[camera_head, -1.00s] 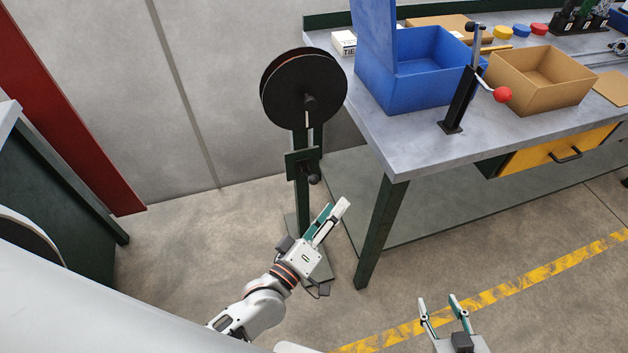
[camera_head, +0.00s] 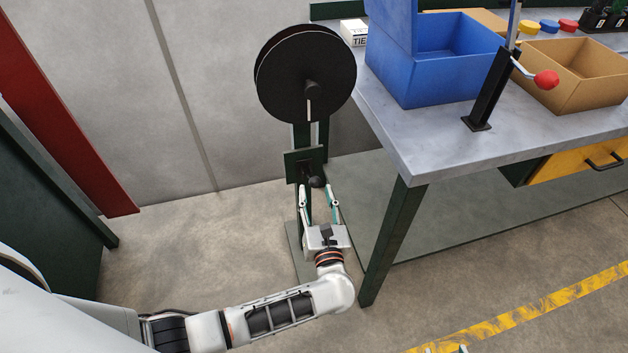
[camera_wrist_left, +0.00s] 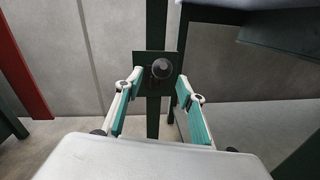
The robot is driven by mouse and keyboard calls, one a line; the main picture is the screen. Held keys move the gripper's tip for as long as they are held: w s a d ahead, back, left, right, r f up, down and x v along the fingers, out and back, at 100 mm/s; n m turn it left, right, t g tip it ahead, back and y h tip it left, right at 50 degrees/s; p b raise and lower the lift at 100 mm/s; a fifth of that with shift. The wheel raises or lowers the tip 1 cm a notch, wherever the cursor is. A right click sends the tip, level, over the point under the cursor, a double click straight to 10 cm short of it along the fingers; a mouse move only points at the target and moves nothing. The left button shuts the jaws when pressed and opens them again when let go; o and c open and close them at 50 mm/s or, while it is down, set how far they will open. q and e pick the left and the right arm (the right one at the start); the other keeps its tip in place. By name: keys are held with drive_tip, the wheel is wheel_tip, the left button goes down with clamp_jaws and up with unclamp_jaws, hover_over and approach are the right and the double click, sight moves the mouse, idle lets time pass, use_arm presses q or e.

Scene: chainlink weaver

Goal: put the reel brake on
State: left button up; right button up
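The reel (camera_head: 308,75) is a large dark disc on a green stand left of the bench. Below it, a green plate (camera_head: 297,166) on the post carries a dark lever with a round black knob (camera_head: 316,182), apparently the brake. My left gripper (camera_head: 317,190) is open just in front of the knob, fingers pointing at the plate. In the left wrist view, the knob (camera_wrist_left: 162,69) appears between the two spread fingertips (camera_wrist_left: 160,79); I cannot tell whether they touch it. Only the fingertips of my right gripper (camera_head: 446,350) show at the bottom edge, spread apart.
The bench (camera_head: 440,145) stands right of the reel, its front leg (camera_head: 392,235) close to my left gripper. It holds a blue bin (camera_head: 425,85), a brown box (camera_head: 578,90) and a red-knobbed crank (camera_head: 545,80). Floor left of the stand is clear.

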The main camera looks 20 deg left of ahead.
sight(313, 181)
use_arm(q)
drive_tip(key=shift+x, duration=2.65)
clamp_jaws()
